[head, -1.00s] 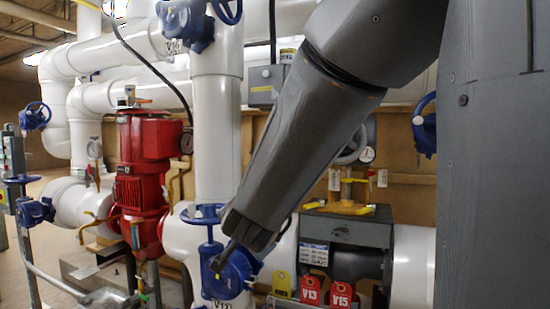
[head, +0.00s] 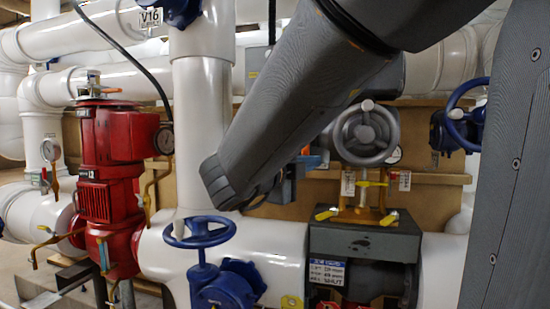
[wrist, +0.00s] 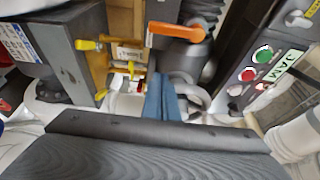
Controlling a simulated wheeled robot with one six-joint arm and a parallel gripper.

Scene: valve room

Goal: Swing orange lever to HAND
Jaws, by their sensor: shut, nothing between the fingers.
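The orange lever (wrist: 178,32) shows at the top centre of the wrist view, a flat bar lying roughly across the picture with a rounded end at its right. My gripper (wrist: 162,78) shows there as two blue fingers close together. The fingers are shut and empty, below the lever in the picture and apart from it. In the head view my forearm hides most of the gripper; a small orange and blue patch shows just right of it, too small to tell apart. I cannot make out a HAND mark in either view.
A panel with green and red buttons (wrist: 262,54) stands right in the wrist view. The head view shows a grey handwheel (head: 366,135), a dark grey box (head: 362,243) with yellow handles, a blue valve wheel (head: 199,232), a red pump (head: 108,165) and white pipes (head: 203,130).

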